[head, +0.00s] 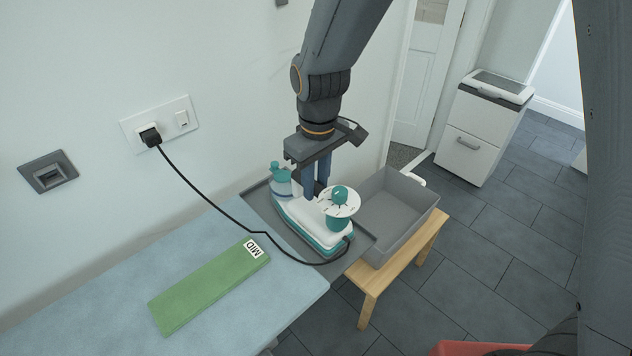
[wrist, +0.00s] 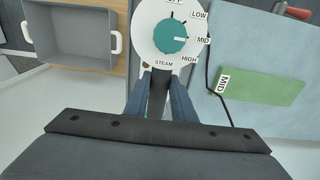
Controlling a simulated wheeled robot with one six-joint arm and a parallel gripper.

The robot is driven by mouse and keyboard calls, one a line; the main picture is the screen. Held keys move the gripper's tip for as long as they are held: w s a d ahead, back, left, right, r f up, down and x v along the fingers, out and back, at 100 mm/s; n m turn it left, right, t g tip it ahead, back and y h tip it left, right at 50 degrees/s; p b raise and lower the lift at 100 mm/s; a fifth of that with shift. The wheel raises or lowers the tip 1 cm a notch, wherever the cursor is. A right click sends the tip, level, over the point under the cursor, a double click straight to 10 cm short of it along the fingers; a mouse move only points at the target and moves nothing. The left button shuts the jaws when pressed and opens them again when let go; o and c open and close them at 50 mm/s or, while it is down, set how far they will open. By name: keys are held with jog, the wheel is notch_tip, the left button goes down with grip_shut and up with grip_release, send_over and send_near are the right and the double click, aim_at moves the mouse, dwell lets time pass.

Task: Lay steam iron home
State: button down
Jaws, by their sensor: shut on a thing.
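The white and teal steam iron (head: 305,222) is at the grey rest plate (head: 258,200) at the end of the ironing board. My gripper (head: 316,184) comes down from above, shut on the iron's handle. In the wrist view, my gripper's fingers (wrist: 160,88) close around a dark handle part. The iron's white dial (wrist: 148,12) has a teal knob and words OFF, LOW, MID, HIGH and STEAM; its pale mark points towards MID. I cannot tell whether the iron touches the plate. Its sole is hidden.
A folded green cloth (head: 210,286) labelled MID lies on the pale blue board (head: 110,290). The iron's black cord (head: 205,193) runs from a wall socket (head: 160,124). A grey bin (head: 397,212) stands on a wooden stool (head: 412,258) at the right.

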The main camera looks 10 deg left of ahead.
jog(key=shift+w+f, duration=0.1)
jog(key=shift+f, duration=0.1)
jog(key=c, duration=1.4)
grip_release()
jog(key=shift+f, duration=0.15)
jog(key=shift+s+d+r+b, duration=0.15)
jog(key=shift+r+b, duration=0.4)
jog(key=shift+r, duration=1.45)
jog(key=shift+s+r+b, duration=0.15)
jog(key=shift+r+b, duration=0.4)
jog(key=shift+r, duration=1.45)
